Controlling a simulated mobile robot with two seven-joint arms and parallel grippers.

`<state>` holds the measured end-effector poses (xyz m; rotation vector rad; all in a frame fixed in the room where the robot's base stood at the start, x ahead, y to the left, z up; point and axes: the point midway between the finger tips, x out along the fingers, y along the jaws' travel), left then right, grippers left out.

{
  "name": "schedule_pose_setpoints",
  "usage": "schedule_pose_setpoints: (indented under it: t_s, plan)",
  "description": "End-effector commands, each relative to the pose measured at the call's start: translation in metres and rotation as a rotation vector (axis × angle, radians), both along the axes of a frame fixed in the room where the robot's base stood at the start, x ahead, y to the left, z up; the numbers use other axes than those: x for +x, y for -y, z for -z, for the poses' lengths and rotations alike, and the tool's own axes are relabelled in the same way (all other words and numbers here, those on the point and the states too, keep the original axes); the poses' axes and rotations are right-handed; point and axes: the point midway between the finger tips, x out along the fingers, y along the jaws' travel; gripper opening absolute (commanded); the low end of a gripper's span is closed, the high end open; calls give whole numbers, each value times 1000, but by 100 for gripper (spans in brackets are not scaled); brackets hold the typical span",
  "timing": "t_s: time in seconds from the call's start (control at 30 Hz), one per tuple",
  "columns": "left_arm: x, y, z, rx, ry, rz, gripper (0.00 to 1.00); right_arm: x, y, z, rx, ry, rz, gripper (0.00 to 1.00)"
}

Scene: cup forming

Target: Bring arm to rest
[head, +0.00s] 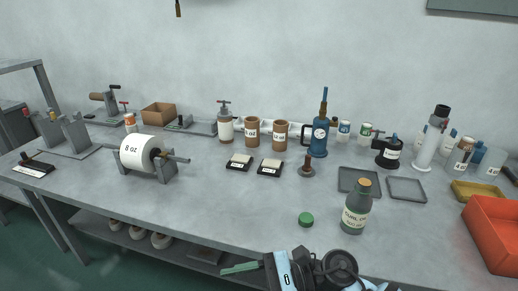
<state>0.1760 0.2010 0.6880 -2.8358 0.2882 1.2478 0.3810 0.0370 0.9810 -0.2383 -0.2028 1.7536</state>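My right arm (340,268), light blue and black, shows at the bottom centre, in front of the table's front edge. Its gripper (243,268) points left, with a green finger-like bar below the table edge. I cannot tell whether its fingers are apart, and I see nothing held in it. My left arm and gripper are not in view. A dark green bottle (356,212) with a cork-coloured top and a label stands upright on the table, behind and right of my arm. A green cap (306,219) lies on the table left of the bottle.
The grey table (240,205) has clear room at front centre. A roll marked 8 oz (138,153) sits on a stand at left. Brown cups (252,131), a blue dispenser (320,135) and grey trays (406,188) stand farther back. A red bin (495,235) is at right.

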Motion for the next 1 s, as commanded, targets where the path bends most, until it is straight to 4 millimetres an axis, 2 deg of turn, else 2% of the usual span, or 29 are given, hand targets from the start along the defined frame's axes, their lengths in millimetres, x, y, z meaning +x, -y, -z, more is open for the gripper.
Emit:
schedule_pose_setpoints:
  t_s: [0.03,0.17,0.27,0.37,0.47,0.57,0.67,0.77,0.8,0.9,1.0]
  plan:
    - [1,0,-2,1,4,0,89,-3,0,-4,80,-160,66,62]
    - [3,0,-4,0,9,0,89,4,13,-9,282,-590,223,62]
    - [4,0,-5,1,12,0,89,12,33,-1,439,-931,329,62]
    - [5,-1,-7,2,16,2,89,19,61,19,606,-1276,426,62]
    - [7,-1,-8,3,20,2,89,18,92,50,784,-1620,512,62]
    - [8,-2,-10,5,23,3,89,8,125,90,983,-1957,587,62]
    - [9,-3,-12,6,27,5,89,-15,158,136,1206,-2277,653,62]
    - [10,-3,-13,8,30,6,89,-51,188,183,1457,-2563,707,62]
    - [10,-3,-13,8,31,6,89,-68,198,199,-1534,2615,-713,62]
    - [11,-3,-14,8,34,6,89,-111,217,233,-1474,2316,-613,62]
    - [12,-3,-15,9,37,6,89,-149,229,257,-1429,2086,-545,62]
